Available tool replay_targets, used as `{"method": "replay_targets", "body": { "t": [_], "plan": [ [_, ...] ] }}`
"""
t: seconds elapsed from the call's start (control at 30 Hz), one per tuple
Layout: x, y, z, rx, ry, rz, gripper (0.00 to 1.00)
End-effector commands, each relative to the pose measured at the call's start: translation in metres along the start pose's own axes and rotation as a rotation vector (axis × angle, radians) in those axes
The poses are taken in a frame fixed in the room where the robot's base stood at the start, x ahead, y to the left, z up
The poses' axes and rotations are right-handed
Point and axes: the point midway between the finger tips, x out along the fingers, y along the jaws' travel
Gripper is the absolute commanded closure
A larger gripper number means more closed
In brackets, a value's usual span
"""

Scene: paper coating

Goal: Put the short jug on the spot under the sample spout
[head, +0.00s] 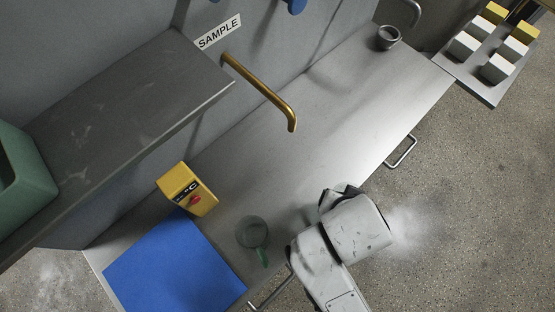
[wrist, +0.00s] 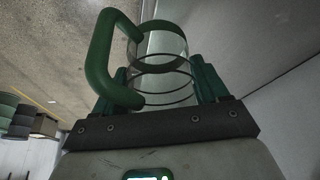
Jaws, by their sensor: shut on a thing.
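In the wrist view a clear jug (wrist: 165,45) with dark rings and a thick green handle (wrist: 98,60) sits between the green fingers of my gripper (wrist: 162,80), which is shut on it. In the head view my gripper (head: 340,195) is over the bench's front edge, and my arm hides most of it and the held jug. A second clear jug with a green handle (head: 252,232) stands on the bench, left of my gripper and apart from it. I cannot tell the jugs' heights. The brass sample spout (head: 265,85) comes from the wall by the SAMPLE sign (head: 219,33).
The grey bench (head: 300,110) is bare beneath and right of the spout. A blue mat (head: 170,265) and a yellow box with a red knob (head: 187,190) are at the left. A grey cup (head: 388,37) stands at the far end. A shelf (head: 130,95) overhangs the left.

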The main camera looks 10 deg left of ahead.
Motion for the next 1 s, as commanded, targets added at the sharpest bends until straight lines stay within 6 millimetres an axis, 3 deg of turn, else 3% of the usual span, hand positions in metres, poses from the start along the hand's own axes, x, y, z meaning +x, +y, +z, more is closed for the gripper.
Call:
{"method": "replay_targets", "body": {
  "t": [0.2,0.6,0.83,1.0],
  "plan": [
    [0.004,-0.052,-0.021,-0.003,0.001,-0.004,0.64],
    [0.018,-0.136,-0.052,-0.002,-0.001,-0.002,0.64],
    [0.024,-0.153,-0.057,-0.004,-0.001,-0.001,0.64],
    [0.043,-0.153,-0.048,-0.005,-0.002,0.0,0.64]
  ]
}}
